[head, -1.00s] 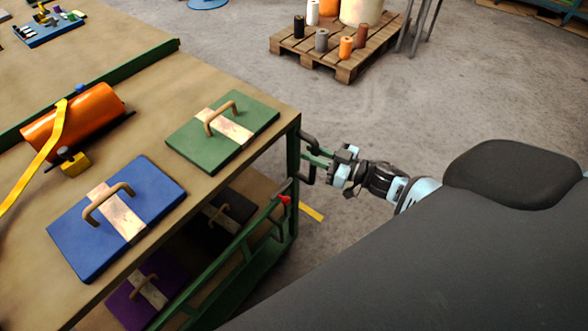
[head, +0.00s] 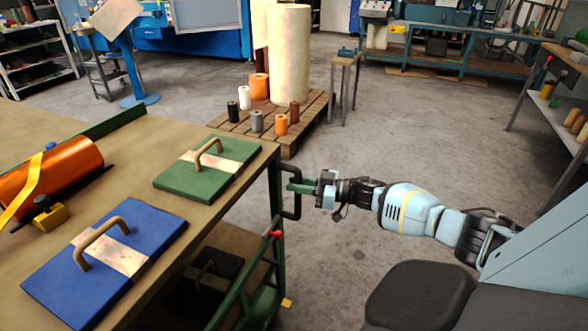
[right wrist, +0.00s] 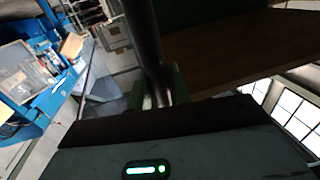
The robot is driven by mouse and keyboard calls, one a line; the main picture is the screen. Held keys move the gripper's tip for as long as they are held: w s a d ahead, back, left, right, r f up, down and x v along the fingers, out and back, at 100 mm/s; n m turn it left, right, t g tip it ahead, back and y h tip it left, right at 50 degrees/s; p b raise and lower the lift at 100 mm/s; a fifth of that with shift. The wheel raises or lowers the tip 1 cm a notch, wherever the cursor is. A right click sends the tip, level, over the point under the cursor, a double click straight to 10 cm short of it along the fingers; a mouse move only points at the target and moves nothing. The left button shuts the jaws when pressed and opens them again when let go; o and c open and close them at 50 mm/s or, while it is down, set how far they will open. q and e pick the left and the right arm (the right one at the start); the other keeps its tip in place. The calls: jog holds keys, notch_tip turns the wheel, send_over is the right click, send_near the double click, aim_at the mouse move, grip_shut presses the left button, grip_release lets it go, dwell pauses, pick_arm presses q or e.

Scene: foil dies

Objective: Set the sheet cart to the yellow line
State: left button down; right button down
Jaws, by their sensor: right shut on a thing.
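The sheet cart has a wooden top (head: 112,196) and a green frame (head: 274,192), and fills the left of the head view. A black handle (head: 297,205) stands out from its right corner. My right gripper (head: 300,188) is shut on this handle. In the right wrist view the handle (right wrist: 143,35) runs as a dark bar down between the fingers. My left gripper is out of view.
On the cart lie a green die (head: 190,182), a blue die (head: 65,275) and an orange roll (head: 75,165). A wooden pallet (head: 290,140) with rolls stands behind the cart. The floor (head: 400,130) to the right is open.

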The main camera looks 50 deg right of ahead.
jog(key=c, duration=1.3)
grip_release()
jog(key=shift+c, duration=0.2)
jog(key=v, duration=0.8)
jog(key=shift+p, duration=0.3)
jog(key=shift+w, duration=0.1)
